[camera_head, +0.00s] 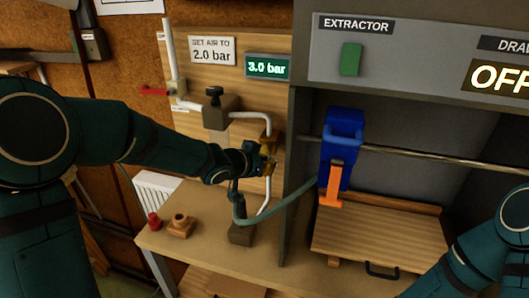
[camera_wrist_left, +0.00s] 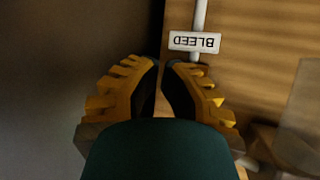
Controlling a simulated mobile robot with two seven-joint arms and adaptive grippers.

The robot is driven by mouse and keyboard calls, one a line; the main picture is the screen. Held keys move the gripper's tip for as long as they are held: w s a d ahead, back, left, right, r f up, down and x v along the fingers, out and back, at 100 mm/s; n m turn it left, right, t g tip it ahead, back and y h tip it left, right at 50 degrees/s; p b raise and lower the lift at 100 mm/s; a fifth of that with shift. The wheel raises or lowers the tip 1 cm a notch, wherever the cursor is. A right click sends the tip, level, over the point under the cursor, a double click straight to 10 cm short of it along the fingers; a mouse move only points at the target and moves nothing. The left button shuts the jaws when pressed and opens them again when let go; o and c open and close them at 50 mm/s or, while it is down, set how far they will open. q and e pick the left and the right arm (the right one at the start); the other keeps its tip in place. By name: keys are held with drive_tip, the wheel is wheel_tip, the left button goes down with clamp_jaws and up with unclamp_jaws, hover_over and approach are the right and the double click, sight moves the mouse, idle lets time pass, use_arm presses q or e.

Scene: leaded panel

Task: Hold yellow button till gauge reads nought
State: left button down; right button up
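The gauge display (camera_head: 268,67) reads 3.0 bar in green digits, beside a sign (camera_head: 212,51) saying "SET AIR TO 2.0 bar". My left gripper (camera_head: 268,166) is at the board's lower right, just below a brownish-yellow fitting (camera_head: 269,138) on the pipe. In the left wrist view its yellow fingers (camera_wrist_left: 161,66) have tips almost together, with only a narrow gap and nothing between them. A "BLEED" label (camera_wrist_left: 195,41) shows upside down just past the tips. I cannot pick out the yellow button; the gripper may hide it. My right gripper is out of view.
A red lever (camera_head: 155,91) and a dark knob (camera_head: 214,94) sit on the board. A teal hose (camera_head: 283,208) runs below the gripper. The cabinet wall (camera_head: 299,150) stands close right. A blue holder (camera_head: 342,140) hangs on a rail; a red object (camera_head: 154,221) is on the bench.

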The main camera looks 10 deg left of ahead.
use_arm(q)
drive_tip(key=shift+w, duration=0.2)
idle(0.5)
drive_tip(key=shift+w+p, duration=0.25)
drive_tip(key=shift+p, duration=0.1)
drive_tip(key=shift+w+p, duration=0.35)
drive_tip(key=shift+w, duration=0.2)
idle(1.7)
drive_tip(key=shift+s, duration=0.1)
idle(1.9)
drive_tip(key=shift+s+b, duration=0.4)
drive_tip(key=shift+s, duration=0.45)
drive_tip(key=shift+s, duration=0.1)
drive_tip(key=shift+s+a+b, duration=0.1)
drive_tip(key=shift+s+b, duration=0.7)
drive_tip(key=shift+s, duration=1.65)
